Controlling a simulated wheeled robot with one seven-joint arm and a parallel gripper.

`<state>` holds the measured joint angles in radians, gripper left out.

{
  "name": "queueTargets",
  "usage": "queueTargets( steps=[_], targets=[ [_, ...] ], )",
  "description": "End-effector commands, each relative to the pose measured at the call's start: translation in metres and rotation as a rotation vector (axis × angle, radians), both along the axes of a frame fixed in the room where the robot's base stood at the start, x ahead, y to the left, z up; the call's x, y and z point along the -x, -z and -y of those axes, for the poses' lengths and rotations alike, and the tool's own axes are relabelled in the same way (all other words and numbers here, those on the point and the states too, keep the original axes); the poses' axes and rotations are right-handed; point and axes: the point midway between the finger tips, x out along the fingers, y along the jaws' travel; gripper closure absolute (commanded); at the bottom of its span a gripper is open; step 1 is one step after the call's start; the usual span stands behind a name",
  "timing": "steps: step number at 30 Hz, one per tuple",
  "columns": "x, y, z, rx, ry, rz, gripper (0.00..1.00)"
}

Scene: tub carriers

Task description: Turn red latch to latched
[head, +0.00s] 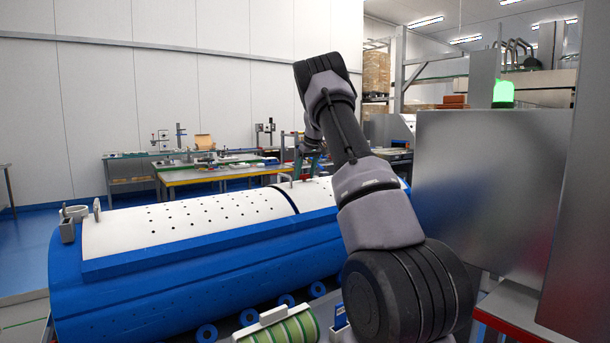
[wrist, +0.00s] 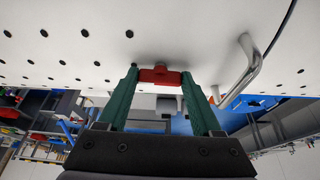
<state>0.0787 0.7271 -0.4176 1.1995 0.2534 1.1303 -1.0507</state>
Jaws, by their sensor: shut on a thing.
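The red latch (wrist: 160,76) is a small red bar on the white perforated lid (wrist: 80,35) of the tub. In the wrist view it lies crosswise between the two green fingers of my gripper (wrist: 160,73), which is shut on it at the fingertips. The white lid (head: 180,220) lies on the blue tub (head: 130,295) in the head view. There my arm stands in front of the lid's far right part, and I cannot make out the latch.
A bent metal handle (wrist: 246,70) stands on the lid just right of my gripper. A large grey metal cabinet (head: 490,200) is close on the right in the head view. A workbench (head: 220,173) stands behind the tub. A green striped roll (head: 285,328) lies in front.

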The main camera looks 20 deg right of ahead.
Motion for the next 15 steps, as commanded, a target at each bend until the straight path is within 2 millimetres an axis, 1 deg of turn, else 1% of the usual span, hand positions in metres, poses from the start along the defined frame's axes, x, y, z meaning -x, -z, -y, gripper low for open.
queueTargets(
  steps=[8,15],
  targets=[
    [0.0001,-0.0004,-0.0019,0.002,0.186,0.0,0.89],
    [-0.0003,-0.0001,-0.0038,0.002,0.41,0.0,0.89]
  ],
)
